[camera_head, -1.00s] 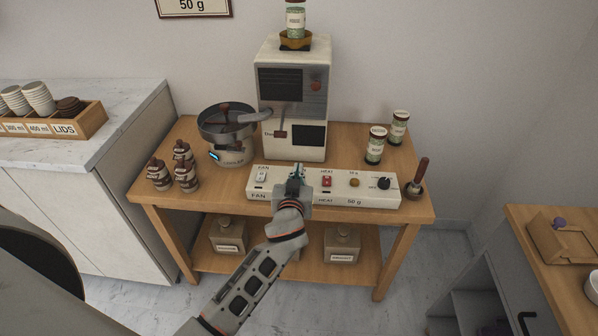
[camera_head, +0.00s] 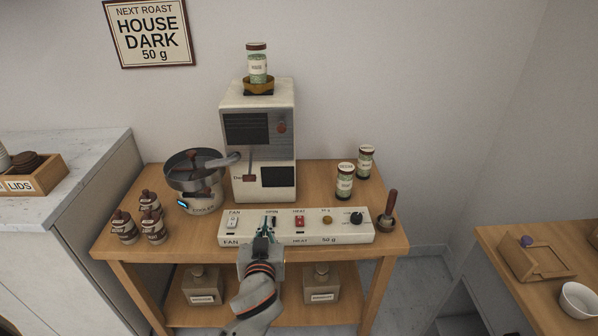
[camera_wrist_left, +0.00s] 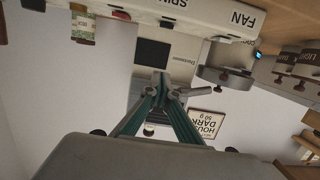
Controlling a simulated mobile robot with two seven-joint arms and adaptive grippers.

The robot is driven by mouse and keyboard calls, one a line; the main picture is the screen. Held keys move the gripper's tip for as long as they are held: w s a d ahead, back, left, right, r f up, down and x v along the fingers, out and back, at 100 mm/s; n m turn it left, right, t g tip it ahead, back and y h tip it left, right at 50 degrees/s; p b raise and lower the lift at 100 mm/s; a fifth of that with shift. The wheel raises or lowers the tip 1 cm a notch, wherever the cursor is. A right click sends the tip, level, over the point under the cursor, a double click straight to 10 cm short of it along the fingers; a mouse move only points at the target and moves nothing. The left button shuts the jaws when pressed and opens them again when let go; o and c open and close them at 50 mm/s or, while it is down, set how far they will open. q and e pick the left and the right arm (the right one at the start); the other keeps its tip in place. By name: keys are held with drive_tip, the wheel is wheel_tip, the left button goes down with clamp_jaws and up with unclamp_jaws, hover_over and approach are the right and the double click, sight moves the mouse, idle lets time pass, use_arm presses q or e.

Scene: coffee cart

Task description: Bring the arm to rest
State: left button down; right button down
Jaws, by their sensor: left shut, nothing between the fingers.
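My left gripper (camera_head: 266,229) is at the front of the white control panel (camera_head: 337,229), by the middle-left switches. Its fingers are shut with nothing between them. In the left wrist view the gripper (camera_wrist_left: 161,78) shows its two teal fingers meeting at the tips, with the panel (camera_wrist_left: 150,8) at the top of the picture. I cannot tell whether the fingertips touch the panel. My right gripper is not in view.
Behind the panel stand the roaster (camera_head: 257,135) and the round cooler (camera_head: 194,180). Dark-capped bottles (camera_head: 151,218) stand at the left, green-labelled jars (camera_head: 345,182) and a wooden-handled tool (camera_head: 389,207) at the right. A second table (camera_head: 492,241) stands at the right.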

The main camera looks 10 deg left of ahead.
use_arm(q)
drive_tip(key=s+d+f+m+g+h, duration=0.2)
drive_tip(key=s+f+m+g+h, duration=0.2)
drive_tip(key=s+f, duration=1.6)
drive_tip(key=s+m+h, duration=0.3)
drive_tip(key=s, duration=0.1)
drive_tip(key=shift+d+f+m, duration=0.2)
drive_tip(key=shift+f+m, duration=0.1)
drive_tip(key=shift+f, duration=0.1)
